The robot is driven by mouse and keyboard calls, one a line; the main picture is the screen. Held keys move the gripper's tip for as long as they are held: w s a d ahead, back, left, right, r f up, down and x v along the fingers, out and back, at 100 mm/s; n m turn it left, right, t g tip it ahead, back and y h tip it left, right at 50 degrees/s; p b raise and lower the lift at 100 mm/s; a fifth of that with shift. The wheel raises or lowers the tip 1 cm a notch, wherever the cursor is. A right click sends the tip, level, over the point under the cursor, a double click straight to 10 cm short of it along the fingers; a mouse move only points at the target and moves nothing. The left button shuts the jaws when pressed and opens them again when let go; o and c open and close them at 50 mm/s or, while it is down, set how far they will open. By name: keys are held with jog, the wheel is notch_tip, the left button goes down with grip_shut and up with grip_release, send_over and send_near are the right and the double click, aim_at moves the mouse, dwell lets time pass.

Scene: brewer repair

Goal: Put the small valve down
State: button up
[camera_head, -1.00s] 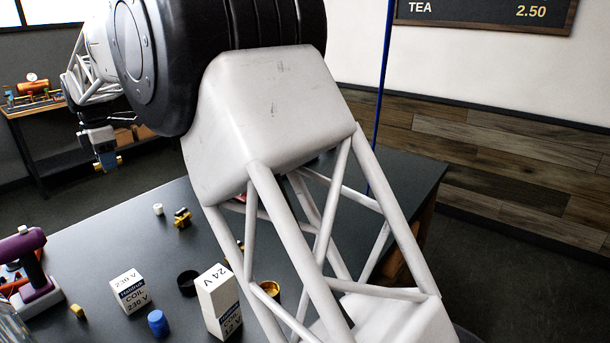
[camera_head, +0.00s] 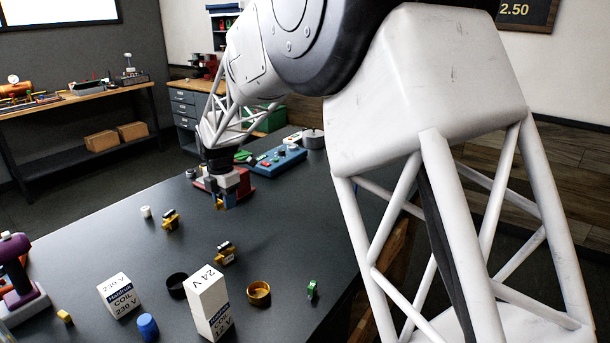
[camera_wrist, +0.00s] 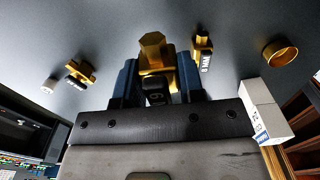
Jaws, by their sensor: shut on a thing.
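My gripper (camera_wrist: 157,80) is shut on a brass valve (camera_wrist: 153,52) with a hexagonal end and a dark numbered part between the blue fingers. In the head view my gripper (camera_head: 225,197) points down over the far part of the dark table (camera_head: 130,240). The held valve is mostly hidden there, and I cannot tell whether it touches the tabletop. Two other brass valves with dark parts lie on the table. One valve (camera_head: 170,220) is nearer the left, and the other valve (camera_head: 226,253) is closer to the front.
A blue panel (camera_head: 276,161) lies behind my gripper. The table's middle left is clear.

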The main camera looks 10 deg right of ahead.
jog(key=s+d+f, duration=0.1)
jog(key=d+f, duration=0.1)
jog(key=d, duration=0.2)
jog(key=s+d+f, duration=0.2)
jog(key=d, duration=0.2)
jog(key=s+d+f, duration=0.1)
jog(key=d+f, duration=0.1)
jog(key=d, duration=0.1)
jog(key=shift+s+d, duration=0.25)
jog(key=shift+d, duration=0.15)
jog(key=shift+w, duration=0.1)
send_over(257, 214)
jog(key=shift+f, duration=0.65)
jog(key=shift+f, duration=0.1)
jog(key=shift+f, duration=1.7)
jog(key=shift+f, duration=0.1)
jog(key=o, duration=1)
